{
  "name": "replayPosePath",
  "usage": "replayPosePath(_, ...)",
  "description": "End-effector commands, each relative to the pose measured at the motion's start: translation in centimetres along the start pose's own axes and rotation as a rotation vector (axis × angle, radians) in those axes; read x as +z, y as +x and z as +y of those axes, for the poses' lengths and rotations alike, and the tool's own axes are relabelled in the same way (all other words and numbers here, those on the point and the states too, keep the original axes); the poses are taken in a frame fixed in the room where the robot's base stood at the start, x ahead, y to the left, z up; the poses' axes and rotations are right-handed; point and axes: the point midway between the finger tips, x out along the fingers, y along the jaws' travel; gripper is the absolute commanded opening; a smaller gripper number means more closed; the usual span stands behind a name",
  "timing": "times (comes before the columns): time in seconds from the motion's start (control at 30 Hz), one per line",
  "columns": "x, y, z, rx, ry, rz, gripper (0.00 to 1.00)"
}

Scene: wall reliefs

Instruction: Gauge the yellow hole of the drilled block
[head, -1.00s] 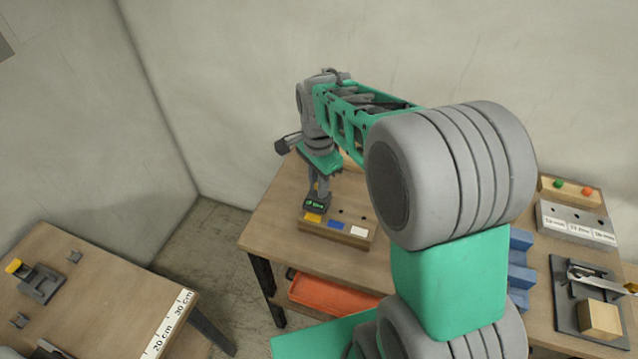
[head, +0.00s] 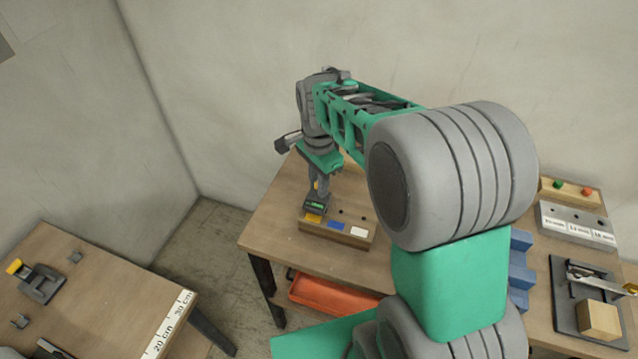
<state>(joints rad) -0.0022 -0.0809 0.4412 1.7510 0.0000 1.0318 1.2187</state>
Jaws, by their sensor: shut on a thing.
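The drilled block (head: 335,236) lies on the wooden table, with yellow, blue and white labels along its near edge. The yellow label (head: 313,219) is at its left end. Two dark holes show behind the blue and white labels. My gripper (head: 320,188) points down over the block's left end and is shut on a dark gauge (head: 316,206) with a small lit green display. The gauge hides the hole by the yellow label, so I cannot tell how deep its tip sits.
An orange tray (head: 330,296) is under the table. At right are a grey labelled block (head: 577,226), a blue rack (head: 521,270) and a dark plate with a wooden cube (head: 599,320). A second table (head: 90,290) with a scale stands at left.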

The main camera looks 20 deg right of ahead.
Motion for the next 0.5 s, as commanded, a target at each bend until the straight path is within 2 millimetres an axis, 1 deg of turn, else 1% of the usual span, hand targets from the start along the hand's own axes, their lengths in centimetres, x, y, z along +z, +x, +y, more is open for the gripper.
replayPosePath(0.03, -0.03, -1.08, -0.08, -0.003, 0.000, 0.001, 0.00)
replayPosePath(0.1, -0.01, -1.60, -0.04, -0.002, 0.000, 0.001, 0.00)
replayPosePath(0.33, -0.01, -1.45, -0.04, -0.001, 0.000, 0.000, 0.00)
replayPosePath(0.37, -0.01, -1.45, -0.04, -0.001, 0.000, 0.001, 0.20)
replayPosePath(0.5, -0.01, -1.45, -0.05, -0.002, 0.000, 0.001, 0.32)
